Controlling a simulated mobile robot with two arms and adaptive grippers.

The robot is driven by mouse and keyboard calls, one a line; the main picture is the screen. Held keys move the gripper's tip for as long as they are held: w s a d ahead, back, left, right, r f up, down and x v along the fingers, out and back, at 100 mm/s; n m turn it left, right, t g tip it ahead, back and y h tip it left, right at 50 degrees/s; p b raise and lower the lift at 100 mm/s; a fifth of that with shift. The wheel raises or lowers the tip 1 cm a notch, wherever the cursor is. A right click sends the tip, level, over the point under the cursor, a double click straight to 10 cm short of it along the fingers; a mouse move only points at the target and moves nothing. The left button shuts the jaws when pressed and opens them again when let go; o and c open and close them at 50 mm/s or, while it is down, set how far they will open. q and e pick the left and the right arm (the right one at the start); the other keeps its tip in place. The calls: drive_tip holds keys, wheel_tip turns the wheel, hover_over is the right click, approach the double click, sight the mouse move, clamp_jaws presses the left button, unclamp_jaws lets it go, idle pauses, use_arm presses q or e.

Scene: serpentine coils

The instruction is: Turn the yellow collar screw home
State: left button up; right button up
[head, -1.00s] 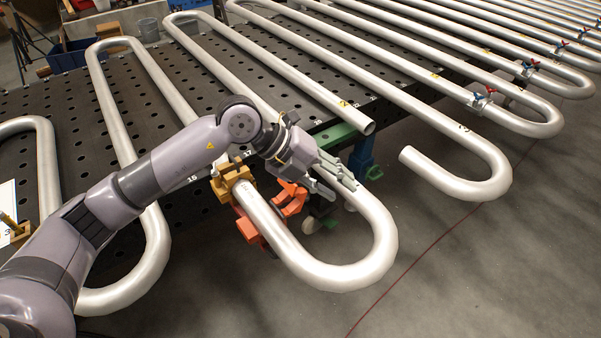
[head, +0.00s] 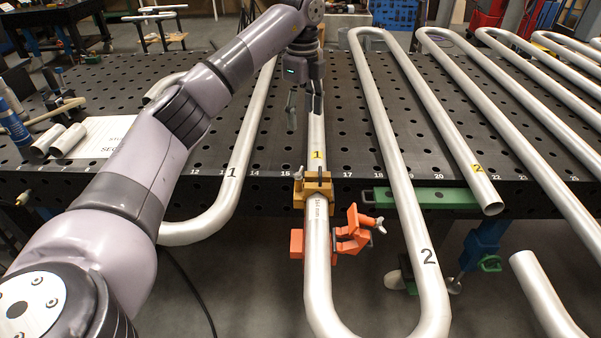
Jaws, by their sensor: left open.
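The yellow collar (head: 313,189) sits around a silver pipe (head: 318,265) at the table's front edge. A small upright piece shows on its top, but I cannot make out the screw clearly. Below it, an orange clamp (head: 352,238) with a grey wing handle is at the same pipe. My left gripper (head: 304,112) points down over the table beyond the collar, apart from it. Its fingers are open, with one finger left of the pipe and the other in front of it; nothing shows held. My right gripper is out of view.
The black perforated table (head: 270,190) carries several silver pipe bends. A green bar (head: 428,197) lies along its front edge at the right. A white sheet (head: 97,138) and short tubes lie at the left. Pipe bends overhang the front edge.

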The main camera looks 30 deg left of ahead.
sight(298, 170)
use_arm(q)
drive_tip(key=f+p, duration=0.1)
drive_tip(key=f, duration=0.4)
drive_tip(key=f+p, duration=0.1)
drive_tip(key=f, duration=0.5)
drive_tip(key=a+f+p, duration=0.1)
drive_tip(key=f+p, duration=0.1)
drive_tip(key=f, duration=0.3)
drive_tip(key=shift+s+a+f, duration=0.1)
drive_tip(key=shift+s+f, duration=0.15)
drive_tip(key=shift+f, duration=0.35)
drive_tip(key=shift+c, duration=1.4)
drive_tip(key=c, duration=0.4)
drive_tip(key=shift+s+r, duration=0.15)
drive_tip(key=c, duration=0.4)
drive_tip(key=shift+r, duration=0.15)
clamp_jaws()
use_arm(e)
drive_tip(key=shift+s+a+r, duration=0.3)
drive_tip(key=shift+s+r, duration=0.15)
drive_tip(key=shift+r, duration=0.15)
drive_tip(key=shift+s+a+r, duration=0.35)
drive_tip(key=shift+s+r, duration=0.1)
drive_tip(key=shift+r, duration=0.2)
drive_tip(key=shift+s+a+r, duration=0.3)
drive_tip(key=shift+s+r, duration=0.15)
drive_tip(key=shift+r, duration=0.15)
